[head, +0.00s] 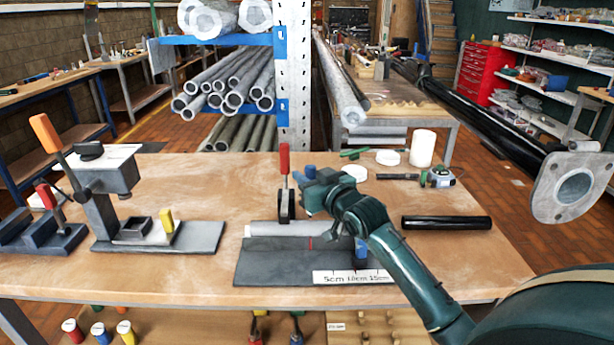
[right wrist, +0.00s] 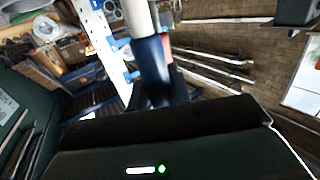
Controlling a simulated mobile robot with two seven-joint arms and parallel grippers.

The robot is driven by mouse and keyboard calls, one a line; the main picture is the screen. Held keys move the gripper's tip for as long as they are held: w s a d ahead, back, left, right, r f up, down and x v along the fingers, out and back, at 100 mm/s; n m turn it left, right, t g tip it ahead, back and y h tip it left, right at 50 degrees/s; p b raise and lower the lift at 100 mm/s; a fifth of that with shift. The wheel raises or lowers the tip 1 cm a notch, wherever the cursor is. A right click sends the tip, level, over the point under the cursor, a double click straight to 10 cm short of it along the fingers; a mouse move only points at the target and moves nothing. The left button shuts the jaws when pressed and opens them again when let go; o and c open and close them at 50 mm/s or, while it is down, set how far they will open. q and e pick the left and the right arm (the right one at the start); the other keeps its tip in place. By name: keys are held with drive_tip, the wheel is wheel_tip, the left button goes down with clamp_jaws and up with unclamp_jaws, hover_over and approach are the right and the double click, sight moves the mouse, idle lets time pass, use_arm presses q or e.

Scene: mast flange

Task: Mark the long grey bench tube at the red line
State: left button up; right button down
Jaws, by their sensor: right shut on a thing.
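The grey bench tube (head: 285,229) lies in a dark grey holder (head: 270,268) on the wooden bench, with a white scale strip (head: 352,277) at its front. A short red line (head: 310,243) shows by the tube. A red-handled clamp (head: 285,165) stands behind the tube. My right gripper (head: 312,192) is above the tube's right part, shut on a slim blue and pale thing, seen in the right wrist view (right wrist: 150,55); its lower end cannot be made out. My arm hides the tube's right end. My left gripper is not in view.
A black cylinder (head: 446,222) lies right of the holder. A lever press (head: 110,185) is at left. A long black mast with a grey flange (head: 550,200) extends at right. Bare bench lies front left.

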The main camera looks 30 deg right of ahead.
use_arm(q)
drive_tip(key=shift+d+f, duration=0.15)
use_arm(e)
drive_tip(key=shift+f, duration=0.4)
use_arm(q)
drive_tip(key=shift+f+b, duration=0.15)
drive_tip(key=shift+b, duration=0.15)
use_arm(e)
drive_tip(key=shift+f, duration=0.35)
idle(0.5)
wheel_tip(320, 180, up, 2)
drive_tip(key=shift+r+p, duration=0.15)
drive_tip(key=shift+p, duration=1.05)
wheel_tip(320, 180, up, 2)
drive_tip(key=shift+p, duration=1.05)
use_arm(q)
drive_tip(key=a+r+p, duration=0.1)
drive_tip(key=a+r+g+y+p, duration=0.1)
drive_tip(key=p, duration=0.1)
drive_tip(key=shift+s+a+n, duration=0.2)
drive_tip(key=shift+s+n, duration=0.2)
use_arm(e)
wheel_tip(320, 180, up, 3)
drive_tip(key=shift+f, duration=0.1)
